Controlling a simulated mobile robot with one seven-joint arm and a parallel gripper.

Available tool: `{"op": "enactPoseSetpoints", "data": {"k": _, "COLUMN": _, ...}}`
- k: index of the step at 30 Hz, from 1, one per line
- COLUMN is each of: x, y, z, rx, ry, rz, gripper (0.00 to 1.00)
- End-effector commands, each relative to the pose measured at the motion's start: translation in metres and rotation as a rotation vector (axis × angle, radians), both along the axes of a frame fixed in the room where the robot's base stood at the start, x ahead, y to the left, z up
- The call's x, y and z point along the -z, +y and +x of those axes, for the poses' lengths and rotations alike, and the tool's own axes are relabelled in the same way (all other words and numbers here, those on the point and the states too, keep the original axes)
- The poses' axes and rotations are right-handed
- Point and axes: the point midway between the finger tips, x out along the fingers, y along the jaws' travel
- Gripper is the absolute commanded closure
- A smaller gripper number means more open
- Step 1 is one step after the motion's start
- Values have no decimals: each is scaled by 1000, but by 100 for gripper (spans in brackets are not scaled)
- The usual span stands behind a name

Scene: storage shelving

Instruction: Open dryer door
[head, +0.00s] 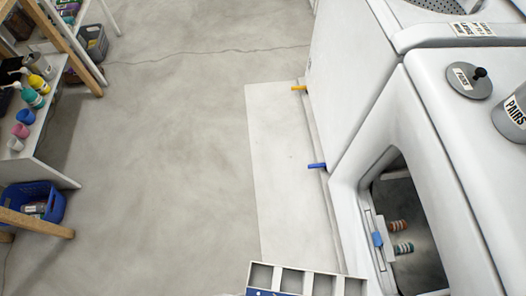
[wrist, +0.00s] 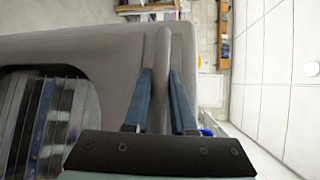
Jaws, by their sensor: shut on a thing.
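In the wrist view, a grey door (wrist: 105,45) with a dark, reflective window (wrist: 40,120) fills the left side. A raised grey handle ridge (wrist: 163,60) runs along its right edge. My gripper (wrist: 162,80) has one blue finger on each side of this ridge and is shut on it. In the head view, a white machine (head: 440,130) at the right has a dark front window or opening (head: 410,195); I cannot tell whether its door is ajar. I cannot make out my gripper in the head view.
Another white machine (head: 350,60) stands behind. A pale floor slab (head: 285,170) lies in front of them. Open grey floor (head: 190,140) fills the middle. At the left are a shelf (head: 40,150) with bottles and a blue basket (head: 50,205).

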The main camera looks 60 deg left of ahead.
Motion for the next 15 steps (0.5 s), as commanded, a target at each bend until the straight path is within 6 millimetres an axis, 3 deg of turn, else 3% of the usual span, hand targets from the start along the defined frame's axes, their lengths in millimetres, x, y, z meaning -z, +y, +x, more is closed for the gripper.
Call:
{"op": "enactPoseSetpoints", "data": {"k": 6, "x": -2, "y": -39, "z": -22, "rx": -110, "ry": 2, "rz": 0, "gripper": 100}}
{"op": "enactPoseSetpoints", "data": {"k": 15, "x": -2, "y": -73, "z": -36, "rx": -197, "ry": -1, "rz": 3, "gripper": 100}}
